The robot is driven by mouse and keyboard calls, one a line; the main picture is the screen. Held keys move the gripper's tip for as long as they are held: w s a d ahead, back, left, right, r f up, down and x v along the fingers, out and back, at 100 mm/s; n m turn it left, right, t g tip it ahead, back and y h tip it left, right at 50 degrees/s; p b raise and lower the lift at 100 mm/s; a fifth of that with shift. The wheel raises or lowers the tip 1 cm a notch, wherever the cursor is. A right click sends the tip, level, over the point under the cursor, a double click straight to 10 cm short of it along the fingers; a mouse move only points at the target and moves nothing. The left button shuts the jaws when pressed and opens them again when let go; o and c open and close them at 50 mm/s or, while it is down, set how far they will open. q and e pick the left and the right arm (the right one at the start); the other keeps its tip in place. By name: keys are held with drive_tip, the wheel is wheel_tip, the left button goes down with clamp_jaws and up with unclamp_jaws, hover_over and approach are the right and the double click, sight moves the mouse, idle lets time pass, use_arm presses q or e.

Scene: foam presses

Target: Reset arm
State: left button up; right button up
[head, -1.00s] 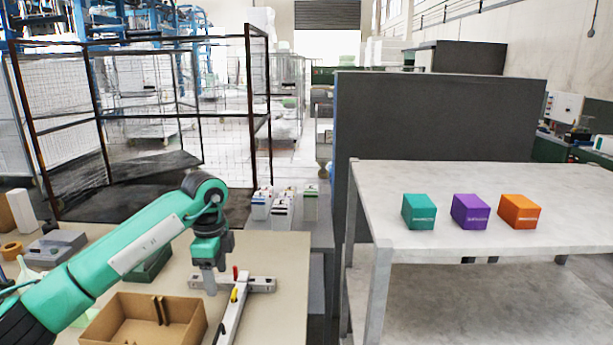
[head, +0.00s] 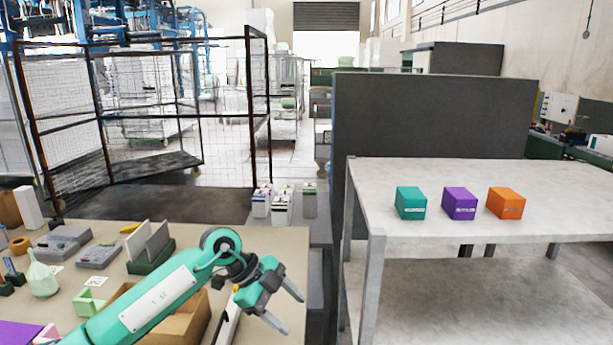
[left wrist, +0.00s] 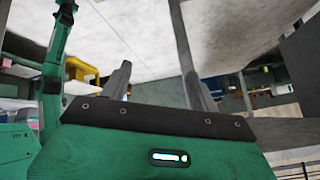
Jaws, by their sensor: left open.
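My left arm comes in from the lower left in the head view. My left gripper (head: 284,304) is open and empty above the right part of the beige table, its two fingers pointing to the lower right. In the left wrist view the two grey fingers (left wrist: 158,88) stand well apart with nothing between them. My right gripper is in neither view.
Under my left arm on the beige table (head: 280,245) are a cardboard box (head: 190,325) and a metal bar fixture (head: 228,325), both partly hidden. Teal (head: 410,203), purple (head: 459,204) and orange (head: 505,203) boxes stand on the table at right (head: 560,195).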

use_arm(q)
drive_tip(key=s+d+r+t+h, duration=0.3)
drive_tip(key=s+d+r+h, duration=0.4)
drive_tip(key=h, duration=0.5)
drive_tip(key=w+a+n+t+y, duration=0.35)
drive_tip(key=a+n+t, duration=0.35)
drive_tip(key=n+t, duration=0.75)
drive_tip(key=s+a+f+n+y, duration=0.2)
drive_tip(key=a+f+n+y, duration=0.2)
drive_tip(key=a+f+y, duration=0.35)
drive_tip(key=s+a+f+n+y, duration=0.3)
drive_tip(key=a+f+n+y, duration=0.2)
drive_tip(key=a+f+y, duration=0.25)
drive_tip(key=s+a+f+m+g, duration=0.1)
drive_tip(key=s+f+g, duration=0.35)
drive_tip(key=s, duration=0.35)
drive_tip(key=s+a+f+g+y, duration=0.1)
drive_tip(key=s+a+f+g, duration=0.1)
drive_tip(key=s+f+g, duration=0.35)
drive_tip(key=s+a+f+m+g, duration=0.1)
drive_tip(key=s+f+g, duration=0.3)
drive_tip(key=s, duration=0.7)
wheel_tip(320, 180, down, 31)
drive_tip(key=s+a+f+g, duration=0.2)
drive_tip(key=s+a+f, duration=0.1)
drive_tip(key=s+f, duration=1.7)
drive_tip(key=shift+a+f, duration=0.15)
drive_tip(key=shift+f, duration=0.3)
